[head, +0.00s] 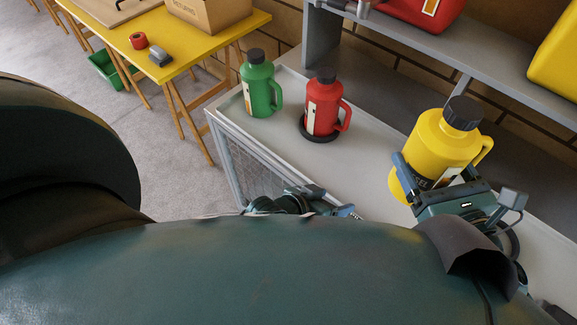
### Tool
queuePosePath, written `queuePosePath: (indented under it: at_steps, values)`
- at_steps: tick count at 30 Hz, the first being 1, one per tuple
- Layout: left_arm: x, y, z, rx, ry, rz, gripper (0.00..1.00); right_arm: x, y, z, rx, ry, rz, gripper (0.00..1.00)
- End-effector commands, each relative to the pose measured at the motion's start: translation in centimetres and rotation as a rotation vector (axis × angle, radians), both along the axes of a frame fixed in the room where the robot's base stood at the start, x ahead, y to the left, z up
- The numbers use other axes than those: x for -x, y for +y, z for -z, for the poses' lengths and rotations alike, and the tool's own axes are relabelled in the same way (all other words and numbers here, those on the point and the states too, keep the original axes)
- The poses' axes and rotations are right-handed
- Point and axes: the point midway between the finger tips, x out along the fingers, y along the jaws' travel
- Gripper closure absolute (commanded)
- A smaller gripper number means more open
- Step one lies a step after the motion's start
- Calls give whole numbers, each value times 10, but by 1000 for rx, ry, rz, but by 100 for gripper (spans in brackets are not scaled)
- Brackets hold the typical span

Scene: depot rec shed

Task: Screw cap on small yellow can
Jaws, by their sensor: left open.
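The small yellow can (428,142) stands upright on the pale bench top at the right, with its handle on the right side. A black ribbed cap (463,113) sits on its neck; I cannot tell how tightly it is on. My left gripper (438,172) is open at the can's lower front, with a finger to either side; contact is unclear. The gripper hides part of the can's label and base. A dark mechanism that looks like my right gripper (300,203) shows in the middle, mostly hidden behind my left arm.
A green can (258,88) and a red can (322,108) in a black ring, both capped, stand farther left on the bench (285,140). A grey shelf (470,62) above holds larger red and yellow cans. A yellow table (195,45) stands back left.

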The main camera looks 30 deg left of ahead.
Motion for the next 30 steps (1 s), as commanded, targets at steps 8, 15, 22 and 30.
queuePosePath:
  at_steps: [8,15,22,30]
  values:
    - [74,57,28,-252,-43,-24,34,0,0,-3,-3,-7,-2,80]
    - [91,70,30,-318,-58,-18,34,0,0,-3,-3,-7,-2,80]
    - [90,70,30,-318,-57,-18,34,0,1,-7,-7,-14,-3,80]
    - [90,70,30,-316,-56,-18,34,0,1,-5,-4,-10,-2,80]
